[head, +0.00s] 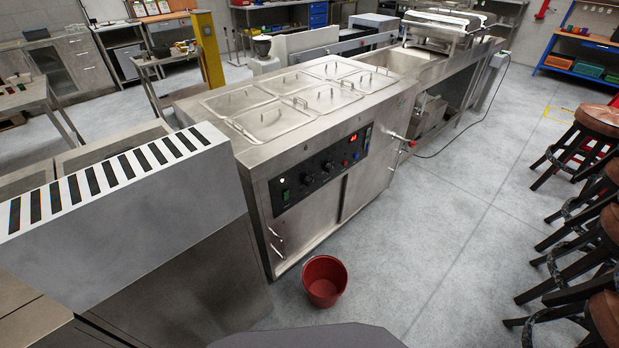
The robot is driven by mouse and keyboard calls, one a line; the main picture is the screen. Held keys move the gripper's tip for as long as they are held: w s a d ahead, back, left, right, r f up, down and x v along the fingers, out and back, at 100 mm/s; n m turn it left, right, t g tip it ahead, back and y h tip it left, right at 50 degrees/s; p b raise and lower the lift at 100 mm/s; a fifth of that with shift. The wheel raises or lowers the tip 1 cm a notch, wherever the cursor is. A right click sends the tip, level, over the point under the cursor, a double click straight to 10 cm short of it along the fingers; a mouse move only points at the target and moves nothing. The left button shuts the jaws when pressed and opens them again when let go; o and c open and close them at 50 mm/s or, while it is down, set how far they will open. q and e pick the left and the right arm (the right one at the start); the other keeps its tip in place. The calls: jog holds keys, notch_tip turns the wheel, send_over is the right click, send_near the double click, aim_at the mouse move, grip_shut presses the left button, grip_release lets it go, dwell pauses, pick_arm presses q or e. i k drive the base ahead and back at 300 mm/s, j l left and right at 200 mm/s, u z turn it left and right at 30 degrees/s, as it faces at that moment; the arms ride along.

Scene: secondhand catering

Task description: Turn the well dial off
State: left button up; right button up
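A steel bain-marie (260,160) with several lidded wells stands in the middle of the head view. Its front carries a black control panel (318,178) with a row of dark dials (328,167), a green switch (286,195) at the left and a small red display (353,138). The dials are too small to read their settings, and I cannot tell which one is the well dial. A small light (282,181) shows pale above the green switch. Neither of my grippers is in view.
A red bucket (324,281) stands on the floor close to the unit's front. A steel cabinet with a slotted top (118,180) blocks the left. Several stools (590,200) line the right. The floor (440,230) between is clear, with a cable (470,140) farther back.

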aim_at(308, 181)
jog(key=i+l+u, duration=0.3)
jog(key=l, duration=0.45)
jog(key=i+l+u, duration=0.2)
jog(key=l+u, duration=0.15)
jog(key=l, duration=0.45)
jog(key=i+l+u, duration=0.1)
jog(key=l+u, duration=0.2)
jog(key=l, duration=0.55)
jog(key=l+u, duration=0.35)
jog(key=l, duration=0.5)
jog(key=l+u, duration=0.3)
jog(key=l, duration=0.55)
jog(key=k+l+u, duration=0.35)
jog(key=l, duration=0.5)
jog(key=i, duration=0.1)
